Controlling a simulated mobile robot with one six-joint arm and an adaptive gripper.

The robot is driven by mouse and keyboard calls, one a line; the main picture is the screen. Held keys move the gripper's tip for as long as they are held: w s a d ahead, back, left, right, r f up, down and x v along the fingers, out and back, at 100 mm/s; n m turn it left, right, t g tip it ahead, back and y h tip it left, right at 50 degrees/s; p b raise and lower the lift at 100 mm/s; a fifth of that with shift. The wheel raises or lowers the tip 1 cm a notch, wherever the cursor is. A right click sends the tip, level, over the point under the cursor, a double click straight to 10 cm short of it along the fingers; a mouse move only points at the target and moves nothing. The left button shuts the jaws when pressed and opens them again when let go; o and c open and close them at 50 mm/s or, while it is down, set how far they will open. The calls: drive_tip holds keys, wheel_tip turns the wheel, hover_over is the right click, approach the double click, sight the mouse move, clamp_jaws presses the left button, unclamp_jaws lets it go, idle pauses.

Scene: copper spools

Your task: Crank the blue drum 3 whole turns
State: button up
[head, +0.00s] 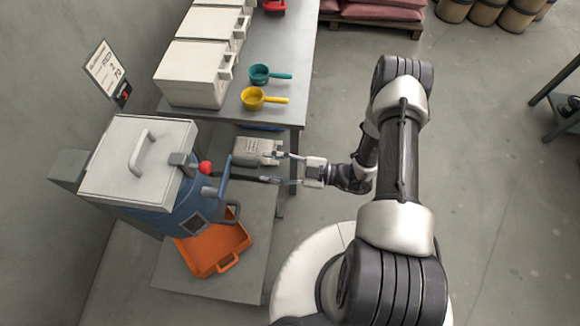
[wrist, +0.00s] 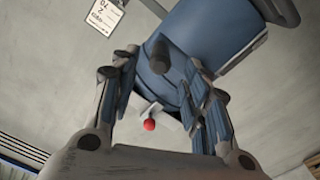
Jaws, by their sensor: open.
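The blue drum (head: 150,208) is the body of a machine with a light grey lid at left in the head view. It also fills the upper middle of the wrist view (wrist: 205,40). A blue crank arm (head: 226,177) stands at its right side, beside a red ball knob (head: 206,167). In the wrist view the crank's dark grip (wrist: 158,56) points toward me and appears between my fingertips. My gripper (head: 279,168) is open, to the right of the crank and facing it. I cannot tell whether a finger touches the grip. The red knob (wrist: 149,125) also shows there.
An orange tray (head: 213,249) lies below the drum. A grey table (head: 290,70) behind holds white bins (head: 190,75), a teal scoop (head: 260,75) and a yellow scoop (head: 254,98). A label card (head: 104,68) is on the left wall.

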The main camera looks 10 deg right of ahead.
drive_tip(key=v, duration=0.7)
idle(0.4)
